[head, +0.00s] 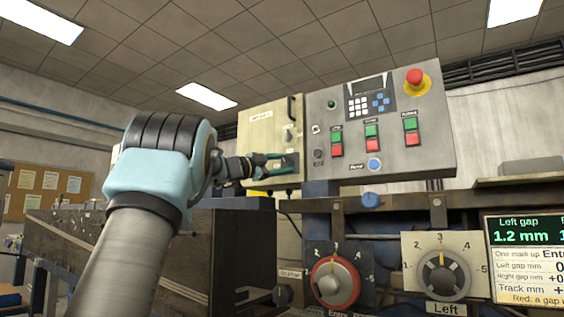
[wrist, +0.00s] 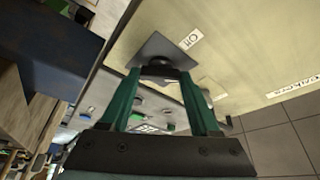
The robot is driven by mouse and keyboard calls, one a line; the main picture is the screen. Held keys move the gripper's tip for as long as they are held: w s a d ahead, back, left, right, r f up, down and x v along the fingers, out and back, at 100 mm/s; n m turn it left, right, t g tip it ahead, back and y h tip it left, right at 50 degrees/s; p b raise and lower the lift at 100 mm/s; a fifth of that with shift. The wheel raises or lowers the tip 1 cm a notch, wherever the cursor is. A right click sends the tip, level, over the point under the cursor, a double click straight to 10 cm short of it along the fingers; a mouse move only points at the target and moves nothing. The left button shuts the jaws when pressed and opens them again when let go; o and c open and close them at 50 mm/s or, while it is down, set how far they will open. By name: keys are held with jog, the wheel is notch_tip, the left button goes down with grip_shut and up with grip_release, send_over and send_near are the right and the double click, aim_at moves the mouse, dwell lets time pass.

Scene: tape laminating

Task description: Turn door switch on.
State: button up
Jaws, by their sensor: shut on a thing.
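The cream cabinet (head: 262,117) stands left of the grey control panel, and its face fills the upper part of the wrist view (wrist: 240,50). The door switch (wrist: 158,70) is a dark handle on a dark square plate, with a small white label beside it. My gripper (head: 285,160) reaches the lower part of the cabinet from the left. In the wrist view, its green fingers (wrist: 160,80) stand on either side of the switch handle and are shut on it. The fingers hide part of the handle, and I cannot tell its exact angle.
The grey control panel (head: 400,155) with coloured buttons and a red emergency stop (head: 415,77) is close to the right of my gripper. Below are a red-ringed dial (head: 335,283), a Left dial (head: 444,274) and a gap display (head: 525,255). A dark machine body (head: 235,225) lies under my arm.

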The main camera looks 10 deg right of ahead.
jog(key=m, duration=0.2)
jog(key=m+g+p, duration=0.1)
jog(key=m, duration=0.1)
jog(key=shift+r+g+y, duration=0.2)
jog(key=shift+g+y, duration=0.1)
jog(key=shift+y, duration=0.1)
jog(key=shift+m+g+y+p, duration=0.45)
jog(key=shift+m+p, duration=0.2)
jog(key=shift+m, duration=0.95)
jog(key=o, duration=1.4)
jog(key=shift+c, duration=0.2)
jog(key=b+v, duration=0.4)
jog(key=v, duration=0.7)
